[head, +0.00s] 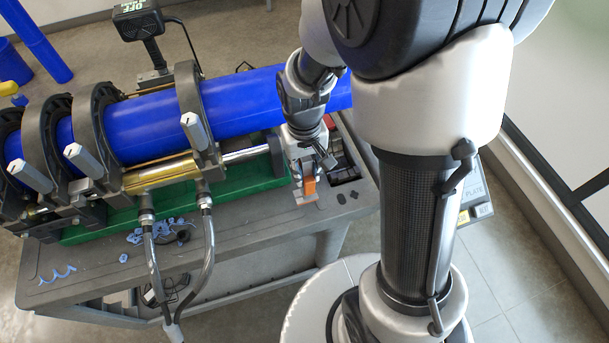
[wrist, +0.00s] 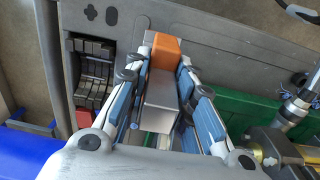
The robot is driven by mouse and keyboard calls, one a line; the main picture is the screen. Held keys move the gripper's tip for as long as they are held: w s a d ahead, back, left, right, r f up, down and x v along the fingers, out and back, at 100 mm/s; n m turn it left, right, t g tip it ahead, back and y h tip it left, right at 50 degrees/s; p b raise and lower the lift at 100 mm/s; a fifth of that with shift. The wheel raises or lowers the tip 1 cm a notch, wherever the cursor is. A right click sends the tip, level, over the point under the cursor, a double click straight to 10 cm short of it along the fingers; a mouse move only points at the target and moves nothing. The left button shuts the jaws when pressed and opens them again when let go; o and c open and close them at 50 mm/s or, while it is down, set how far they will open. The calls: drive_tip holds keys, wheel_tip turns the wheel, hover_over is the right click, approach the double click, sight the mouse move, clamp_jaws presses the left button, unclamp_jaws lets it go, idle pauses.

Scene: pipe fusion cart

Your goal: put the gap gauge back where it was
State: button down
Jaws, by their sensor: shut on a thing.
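The gap gauge (wrist: 163,92) is a grey metal block with an orange end (wrist: 165,48). My gripper (wrist: 165,62) is shut on it, with a blue-padded finger on each side. In the head view the gauge's orange part (head: 309,187) shows below my gripper (head: 306,174), over the right part of the grey cart top (head: 262,229). I cannot tell whether the gauge touches the cart top. A black slotted tray (wrist: 92,78) lies left of the gripper in the wrist view; in the head view the tray (head: 343,172) is at the cart's right end.
A blue pipe (head: 150,117) lies in black clamps above a green bed (head: 235,189) behind the gripper. Two dark flat shapes (head: 341,198) lie on the cart top right of the gauge. Blue shavings (head: 160,232) and hoses (head: 208,245) are to the left. The front strip between is clear.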

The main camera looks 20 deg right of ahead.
sight(305, 178)
drive_tip(key=shift+f+b, duration=0.6)
drive_tip(key=shift+f, duration=1.4)
drive_tip(key=shift+f, duration=0.2)
drive_tip(key=c, duration=1.4)
unclamp_jaws()
drive_tip(key=shift+o, duration=0.2)
drive_tip(key=shift+r, duration=0.2)
wheel_tip(305, 178, up, 12)
drive_tip(key=p, duration=0.3)
drive_tip(key=shift+a+p, duration=0.1)
drive_tip(key=shift+p, duration=0.2)
drive_tip(key=s+r+t, duration=0.4)
drive_tip(key=s+r, duration=1)
drive_tip(key=s, duration=0.1)
drive_tip(key=shift+d+r+t, duration=0.2)
drive_tip(key=shift+r+t, duration=0.05)
drive_tip(key=shift+t, duration=0.05)
